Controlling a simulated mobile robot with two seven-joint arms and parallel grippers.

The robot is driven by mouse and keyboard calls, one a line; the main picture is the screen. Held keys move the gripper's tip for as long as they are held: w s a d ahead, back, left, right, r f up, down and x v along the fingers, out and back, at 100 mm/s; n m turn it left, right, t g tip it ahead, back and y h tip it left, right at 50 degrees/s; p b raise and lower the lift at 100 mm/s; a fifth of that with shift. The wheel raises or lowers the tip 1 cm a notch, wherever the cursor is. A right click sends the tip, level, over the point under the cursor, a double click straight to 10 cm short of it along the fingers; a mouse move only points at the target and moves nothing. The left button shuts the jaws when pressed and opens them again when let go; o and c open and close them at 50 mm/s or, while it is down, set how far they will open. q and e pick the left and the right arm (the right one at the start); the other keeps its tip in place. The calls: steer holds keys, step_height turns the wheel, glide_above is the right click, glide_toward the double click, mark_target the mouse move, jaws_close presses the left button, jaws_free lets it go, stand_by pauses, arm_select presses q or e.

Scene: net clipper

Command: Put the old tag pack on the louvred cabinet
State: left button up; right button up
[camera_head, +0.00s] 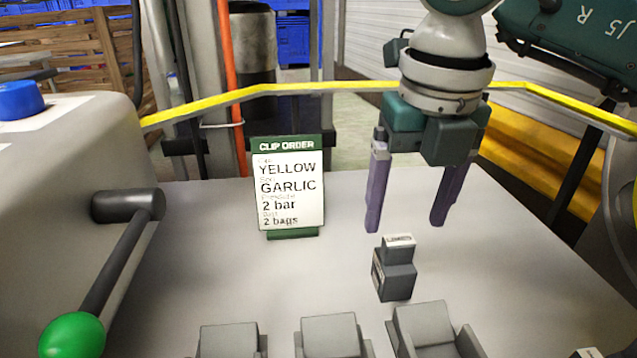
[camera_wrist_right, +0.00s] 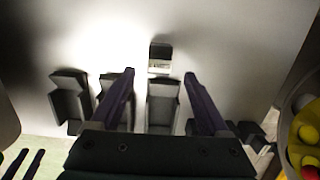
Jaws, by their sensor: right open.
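A small dark grey pack (camera_head: 395,272) with a pale label on top stands on the light grey table, behind the grey holders; I take it for the old tag pack. It also shows in the right wrist view (camera_wrist_right: 160,58), beyond the fingertips and between their lines. My right gripper (camera_head: 405,226) points down above the table near the pack, open and empty, its purple fingers apart. It shows in the right wrist view (camera_wrist_right: 159,75) too. I cannot clearly identify the louvred cabinet; white slatted panels (camera_head: 385,40) stand at the back right. My left gripper is out of view.
Several grey holders (camera_head: 330,336) line the table's near edge. A clip order sign (camera_head: 290,185) stands behind, left of the pack. A grey machine with a green-knobbed lever (camera_head: 72,335) is at left. A yellow rail (camera_head: 300,89) crosses behind. Bare table lies between sign and machine.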

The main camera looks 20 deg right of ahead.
step_height(320, 180, up, 6)
steer(key=shift+s+p, duration=0.35)
steer(key=shift+p, duration=0.1)
steer(key=shift+a, duration=0.1)
